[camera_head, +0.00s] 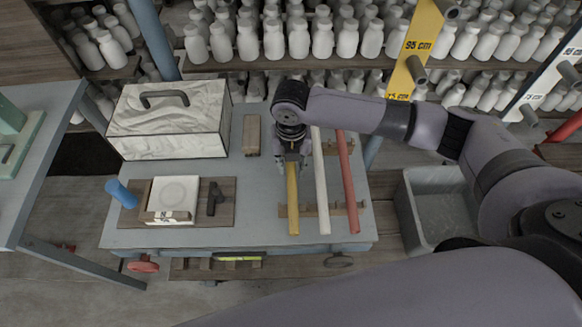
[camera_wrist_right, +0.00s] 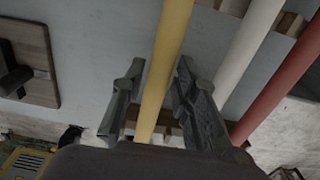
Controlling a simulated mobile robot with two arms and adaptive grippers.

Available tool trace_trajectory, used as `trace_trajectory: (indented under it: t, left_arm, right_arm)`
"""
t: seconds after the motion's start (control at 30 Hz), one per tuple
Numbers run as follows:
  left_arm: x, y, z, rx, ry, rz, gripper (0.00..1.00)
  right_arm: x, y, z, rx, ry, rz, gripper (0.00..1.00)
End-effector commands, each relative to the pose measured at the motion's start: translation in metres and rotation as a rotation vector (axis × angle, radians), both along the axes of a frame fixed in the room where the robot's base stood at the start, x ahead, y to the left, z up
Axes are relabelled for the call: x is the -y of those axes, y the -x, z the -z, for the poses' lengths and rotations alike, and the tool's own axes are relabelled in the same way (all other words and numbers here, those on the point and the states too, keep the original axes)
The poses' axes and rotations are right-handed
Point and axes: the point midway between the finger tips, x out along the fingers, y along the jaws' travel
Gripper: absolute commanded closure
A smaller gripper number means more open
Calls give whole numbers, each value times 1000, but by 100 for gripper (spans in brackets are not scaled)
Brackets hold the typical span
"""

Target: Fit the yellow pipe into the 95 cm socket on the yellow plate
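The yellow pipe (camera_head: 293,205) lies on the grey workbench, leftmost of three pipes, across a wooden rack (camera_head: 318,210). My right gripper (camera_head: 291,160) is over its far part, pointing down. In the right wrist view the yellow pipe (camera_wrist_right: 164,55) runs between the two spread fingers (camera_wrist_right: 158,68), with gaps beside it, so the gripper is open. The yellow plate (camera_head: 426,22) stands upright behind the bench at the right, marked "95 cm" and, lower, "75 cm". A grey socket (camera_head: 416,69) sticks out just below the "95 cm" label. My left gripper is not in view.
A white pipe (camera_head: 321,190) and a red pipe (camera_head: 347,185) lie close to the right. A lidded marbled box (camera_head: 170,120) and a board with a white block (camera_head: 174,195) stand left. A grey bin (camera_head: 440,205) is right; shelves of white bottles are behind.

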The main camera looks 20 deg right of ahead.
Motion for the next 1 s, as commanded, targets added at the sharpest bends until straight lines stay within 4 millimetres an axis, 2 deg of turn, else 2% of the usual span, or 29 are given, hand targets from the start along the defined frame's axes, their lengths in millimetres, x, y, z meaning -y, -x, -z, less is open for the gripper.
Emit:
trace_trajectory:
  t: [0.07,0.37,0.87,1.0]
  left_arm:
    - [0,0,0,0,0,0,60]
    - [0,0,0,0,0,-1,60]
    - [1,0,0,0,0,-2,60]
    - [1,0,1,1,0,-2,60]
  right_arm:
    - [0,0,0,0,0,0,80]
    - [0,0,0,0,0,0,100]
    - [0,0,-1,1,-1,0,100]
    - [0,-1,-7,2,-2,0,100]
